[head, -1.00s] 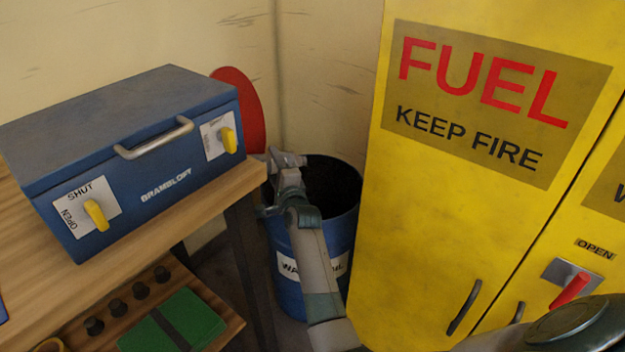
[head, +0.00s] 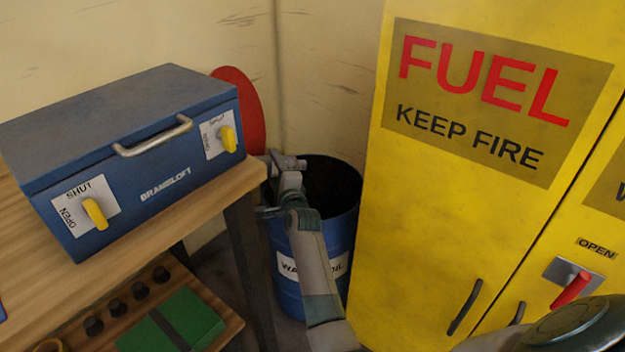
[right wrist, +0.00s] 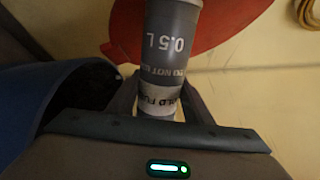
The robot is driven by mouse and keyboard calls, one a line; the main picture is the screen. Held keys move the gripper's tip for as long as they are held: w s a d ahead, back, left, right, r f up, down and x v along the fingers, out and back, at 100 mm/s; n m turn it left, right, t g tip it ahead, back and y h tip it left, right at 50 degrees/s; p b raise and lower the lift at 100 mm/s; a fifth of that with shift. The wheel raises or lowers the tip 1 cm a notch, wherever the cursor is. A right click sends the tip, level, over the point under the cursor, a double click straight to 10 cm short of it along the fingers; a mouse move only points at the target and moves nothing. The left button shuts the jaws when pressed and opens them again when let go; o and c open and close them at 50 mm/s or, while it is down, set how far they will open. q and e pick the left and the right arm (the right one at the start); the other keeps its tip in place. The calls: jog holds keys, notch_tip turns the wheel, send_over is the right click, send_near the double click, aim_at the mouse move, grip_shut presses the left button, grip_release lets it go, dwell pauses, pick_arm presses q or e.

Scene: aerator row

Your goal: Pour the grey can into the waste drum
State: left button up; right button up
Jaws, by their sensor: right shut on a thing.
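The waste drum (head: 338,240) is blue with a white label and an open, dark mouth, standing on the floor between the bench and the yellow cabinet. My right arm reaches up in front of it, with its hand by the left of the drum's mouth. In the right wrist view my right gripper (right wrist: 158,98) is shut on the grey can (right wrist: 172,38), marked "0.5 L", around its pale label band. The drum's blue wall (right wrist: 30,105) and dark inside show left of the fingers there. The can's mouth and contents are not visible. My left gripper is out of view.
A blue box (head: 130,160) with yellow knobs sits on the wooden bench (head: 215,205), left of the drum. A yellow fuel cabinet (head: 420,220) stands close on the right. A red disc (head: 240,105) is behind the bench. A green case (head: 190,318) lies on the lower shelf.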

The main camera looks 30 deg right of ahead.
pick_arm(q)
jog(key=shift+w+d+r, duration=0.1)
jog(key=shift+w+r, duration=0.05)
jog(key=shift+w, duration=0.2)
pick_arm(e)
jog(key=shift+f, duration=0.4)
jog(key=shift+d+f+m, duration=0.1)
jog(key=shift+d+m, duration=0.1)
jog(key=shift+m, duration=0.1)
jog(key=shift+d+f, duration=0.1)
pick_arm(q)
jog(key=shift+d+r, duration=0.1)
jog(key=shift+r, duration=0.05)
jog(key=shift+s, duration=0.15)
pick_arm(e)
jog(key=shift+d, duration=0.2)
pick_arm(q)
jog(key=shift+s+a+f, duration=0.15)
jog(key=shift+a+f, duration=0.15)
pick_arm(e)
jog(key=shift+d+m, duration=0.2)
jog(key=shift+m, duration=0.3)
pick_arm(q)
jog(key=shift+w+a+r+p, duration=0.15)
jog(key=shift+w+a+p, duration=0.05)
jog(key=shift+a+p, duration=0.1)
pick_arm(e)
jog(key=shift+s+d+m, duration=0.1)
jog(key=shift+d+m, duration=0.15)
jog(key=shift+m, duration=0.15)
